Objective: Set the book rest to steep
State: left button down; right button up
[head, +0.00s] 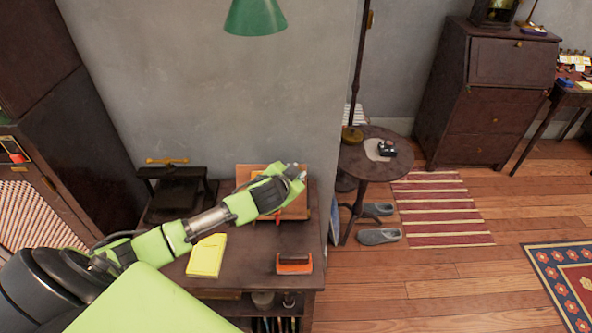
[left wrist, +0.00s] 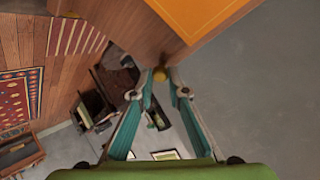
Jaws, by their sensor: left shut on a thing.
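The wooden book rest (head: 296,211) stands at the back right of the dark side table, against the grey wall. Its tilted board shows behind my left arm, which hides much of it. In the left wrist view, a wooden board with an orange panel (left wrist: 205,16) fills the top. My left gripper (head: 300,173) is at the upper right edge of the book rest. In the left wrist view, my left gripper (left wrist: 160,84) is shut on a small round brass knob (left wrist: 160,74) beside the board's edge. I cannot tell the rest's exact angle. My right gripper is not in view.
The side table (head: 245,262) also holds a yellow pad (head: 206,256), an orange-and-black item (head: 294,264) and a dark press (head: 176,190). A green lamp shade (head: 255,17) hangs above. A round table (head: 365,165) stands to the right.

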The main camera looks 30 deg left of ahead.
pick_arm(q)
jog(key=shift+s+d+f, duration=0.25)
jog(key=shift+s+f, duration=0.1)
jog(key=shift+f, duration=0.4)
jog(key=c, duration=2.2)
grip_release()
jog(key=shift+r, duration=0.1)
jog(key=shift+s+r, duration=0.1)
jog(key=shift+r, duration=0.05)
jog(key=v, duration=1.1)
jog(key=shift+s+r, duration=0.15)
jog(key=shift+r, duration=0.25)
